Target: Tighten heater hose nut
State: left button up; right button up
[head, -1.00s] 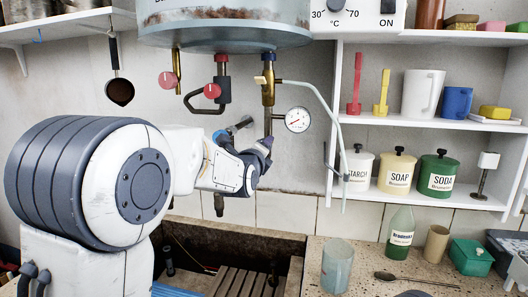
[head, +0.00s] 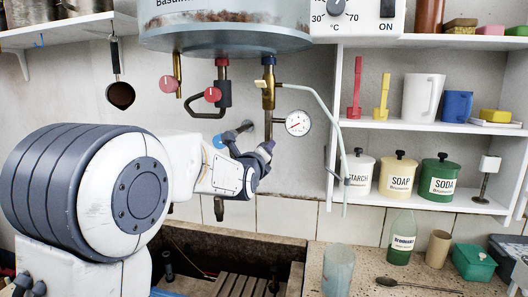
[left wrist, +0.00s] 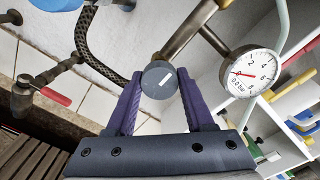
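A round dark grey end piece with a small white mark, which looks like the nut (left wrist: 158,82), sits at the end of a metal pipe (left wrist: 188,26) in the left wrist view. My left gripper (left wrist: 160,80) has purple fingers spread on either side of it. I cannot tell whether the fingertips touch it. In the head view my left gripper (head: 267,148) is at the lower end of the pipe (head: 268,122) under the water heater (head: 225,38), and the nut is hidden there. A braided hose (left wrist: 90,45) runs left of the fingers. My right gripper is not in view.
A pressure gauge (head: 298,123) stands close right of the gripper. Red-handled valves (head: 213,95) hang to the left, with a blue handle (head: 219,142) beside my wrist. The trough (head: 285,246) and a shelf (head: 430,125) with jars flank the space.

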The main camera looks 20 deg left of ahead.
pick_arm(q)
jog(key=o, duration=0.4)
jog(key=shift+a+r, duration=0.2)
jog(key=shift+r, duration=0.25)
jog(key=shift+s+d+f, duration=0.1)
jog(key=shift+d+f, duration=0.05)
jog(key=shift+f, duration=0.1)
jog(key=s+b, duration=0.2)
jog(key=s, duration=0.8)
jog(key=shift+s+d+r, duration=0.1)
jog(key=shift+s+d, duration=0.05)
jog(key=shift+s, duration=0.1)
